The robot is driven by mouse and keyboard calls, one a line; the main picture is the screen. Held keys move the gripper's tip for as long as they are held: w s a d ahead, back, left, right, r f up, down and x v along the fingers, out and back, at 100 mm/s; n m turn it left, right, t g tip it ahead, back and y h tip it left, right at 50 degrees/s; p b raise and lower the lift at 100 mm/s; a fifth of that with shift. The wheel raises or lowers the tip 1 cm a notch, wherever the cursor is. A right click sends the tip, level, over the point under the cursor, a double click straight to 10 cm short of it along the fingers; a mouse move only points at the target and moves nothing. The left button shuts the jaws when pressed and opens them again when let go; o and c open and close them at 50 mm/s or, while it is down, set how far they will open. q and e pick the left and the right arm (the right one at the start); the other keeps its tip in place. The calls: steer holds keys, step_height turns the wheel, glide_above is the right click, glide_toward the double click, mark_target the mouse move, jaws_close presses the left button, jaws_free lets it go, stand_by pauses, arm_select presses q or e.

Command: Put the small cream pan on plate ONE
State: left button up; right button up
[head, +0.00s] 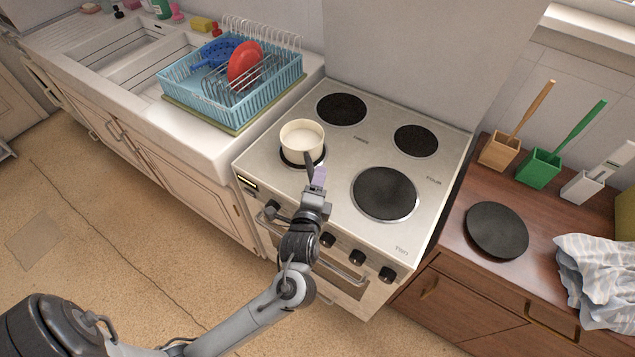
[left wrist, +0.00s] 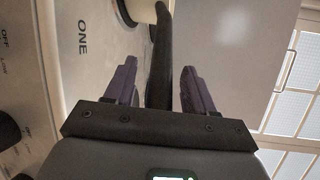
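The small cream pan (head: 302,138) is upright at the front-left hot plate (head: 287,159), covering most of it. I cannot tell whether its base touches the plate. Its dark handle (head: 309,166) points toward the front of the stove. My left gripper (head: 318,178) is at the handle. In the left wrist view, the handle (left wrist: 161,60) runs between the two purple fingers of the gripper (left wrist: 160,85), with a gap on each side. A bit of the cream pan (left wrist: 140,10) shows at the top, beside the label ONE (left wrist: 82,37). My right gripper is out of view.
Other hot plates (head: 385,193) on the stove are bare. A blue dish rack (head: 220,100) with red and blue items stands left. On the right counter are a dark round plate (head: 497,231), a striped cloth (head: 600,270) and utensil holders (head: 538,168).

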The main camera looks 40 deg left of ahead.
arm_select(q)
steer(key=shift+r, duration=0.15)
steer(key=shift+s+d+r, duration=0.1)
steer(key=shift+s+d, duration=0.05)
steer(key=shift+s, duration=0.15)
steer(key=p+v, duration=0.3)
steer(key=v, duration=0.8)
steer(key=s+d+f+n+g+h, duration=0.3)
steer(key=d+f+n+g+h, duration=0.25)
steer(key=f+h, duration=0.2)
steer(key=s+a+f+n+g, duration=0.2)
steer(key=s+n+g, duration=0.3)
steer(key=s, duration=0.5)
steer(key=shift+s+a+f+n, duration=0.15)
steer(key=shift+s+a+n, duration=0.15)
steer(key=shift+n, duration=0.45)
